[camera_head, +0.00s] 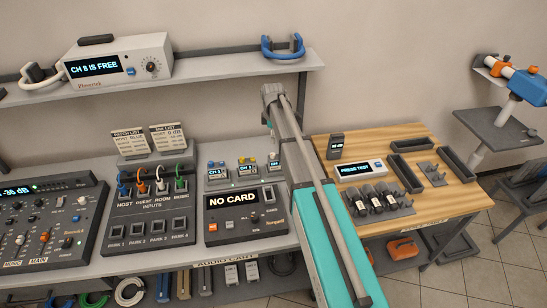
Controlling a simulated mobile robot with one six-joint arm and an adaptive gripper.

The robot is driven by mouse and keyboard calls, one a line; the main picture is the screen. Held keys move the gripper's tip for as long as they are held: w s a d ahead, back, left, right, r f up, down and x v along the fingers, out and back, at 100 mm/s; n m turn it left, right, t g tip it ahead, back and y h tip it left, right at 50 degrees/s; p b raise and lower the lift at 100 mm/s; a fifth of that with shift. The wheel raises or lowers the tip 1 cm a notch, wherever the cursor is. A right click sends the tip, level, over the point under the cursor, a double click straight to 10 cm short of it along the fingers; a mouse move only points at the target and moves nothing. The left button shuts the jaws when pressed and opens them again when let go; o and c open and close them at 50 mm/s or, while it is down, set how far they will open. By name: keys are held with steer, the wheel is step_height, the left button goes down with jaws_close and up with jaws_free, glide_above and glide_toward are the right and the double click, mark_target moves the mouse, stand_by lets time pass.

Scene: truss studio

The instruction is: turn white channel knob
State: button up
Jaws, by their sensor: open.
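Three small grey boxes with lit channel displays stand on the desk: a left one (215,173), a middle one (247,168) and a right one (273,164) beside my arm. Small coloured parts show on top of them. A grey mixer (45,228) at the far left carries many small knobs, with one orange knob (44,236). Which knob is the white channel knob is too small to tell. My teal and grey arm rises from the bottom right to a joint above the desk. My gripper does not show.
A recorder (245,213) reading "NO CARD" and a patch box (148,222) with coloured plugs stand on the desk. A shelf above holds a white unit (118,65) reading "CH 8 IS FREE". A wooden table (440,205) with trays stands right of my arm.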

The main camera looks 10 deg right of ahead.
mark_target(273, 153)
steer(key=shift+f+b, duration=4.45)
steer(key=shift+f, duration=0.35)
jaws_close()
steer(key=shift+d, duration=0.15)
